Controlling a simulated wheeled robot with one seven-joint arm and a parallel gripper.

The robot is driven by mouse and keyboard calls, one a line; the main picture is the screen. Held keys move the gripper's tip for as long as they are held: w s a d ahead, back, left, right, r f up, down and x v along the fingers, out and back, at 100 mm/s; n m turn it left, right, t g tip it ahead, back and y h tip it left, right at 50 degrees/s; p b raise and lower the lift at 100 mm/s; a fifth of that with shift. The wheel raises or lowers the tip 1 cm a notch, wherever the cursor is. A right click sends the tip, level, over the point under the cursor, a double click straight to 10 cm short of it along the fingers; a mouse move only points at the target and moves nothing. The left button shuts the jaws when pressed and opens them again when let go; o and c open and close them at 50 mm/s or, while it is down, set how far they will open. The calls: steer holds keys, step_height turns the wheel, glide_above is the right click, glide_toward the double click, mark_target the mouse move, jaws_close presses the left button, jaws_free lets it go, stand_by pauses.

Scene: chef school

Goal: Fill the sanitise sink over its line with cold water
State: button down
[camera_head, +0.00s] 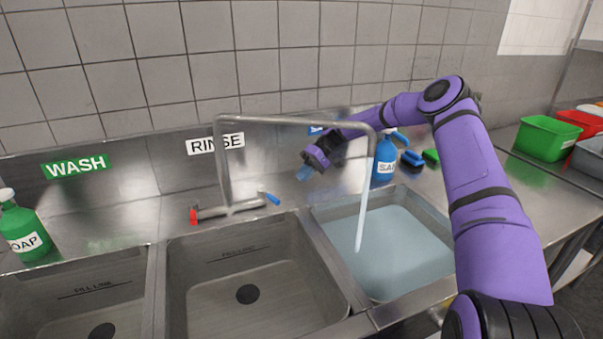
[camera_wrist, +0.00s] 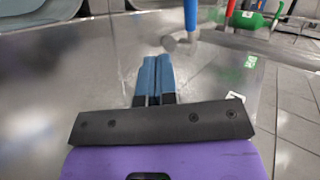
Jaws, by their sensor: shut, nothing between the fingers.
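The sanitise sink (camera_head: 402,225) is the right basin and holds pale blue water (camera_head: 390,255); no fill line shows on it. The tap spout (camera_head: 300,122) reaches over it, and a water stream (camera_head: 362,205) runs from its end into the basin. The tap body (camera_head: 232,209) stands behind the rinse sink, with a red handle (camera_head: 194,215) at left and a blue handle (camera_head: 271,199) at right. My gripper (camera_head: 305,173) is shut and empty, right of the blue handle and apart from it. Its closed blue fingers also show in the wrist view (camera_wrist: 155,78), with the blue handle (camera_wrist: 190,14) ahead.
The rinse sink (camera_head: 205,290) and wash sink (camera_head: 75,292) hold no visible water. A green soap bottle (camera_head: 25,232) stands far left. A blue bottle (camera_head: 384,160) and blue brush (camera_head: 411,159) are behind the sanitise sink. Green (camera_head: 545,138) and red crates (camera_head: 582,122) stand right.

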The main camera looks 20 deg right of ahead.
mark_target(269, 198)
steer(key=x, duration=0.6)
steer(key=shift+s+a+f, duration=0.15)
steer(key=shift+a+f, duration=0.05)
steer(key=shift+a, duration=0.05)
steer(key=shift+s+a+r, duration=0.1)
steer(key=shift+s+a, duration=0.1)
steer(key=shift+a, duration=0.3)
steer(key=shift+s+a+r, duration=0.15)
steer(key=shift+s+a, duration=0.05)
steer(key=shift+a, duration=0.35)
steer(key=shift+s+a+r, duration=0.15)
steer(key=shift+s+a, duration=0.1)
steer(key=shift+a, duration=0.5)
steer(key=shift+a, duration=0.1)
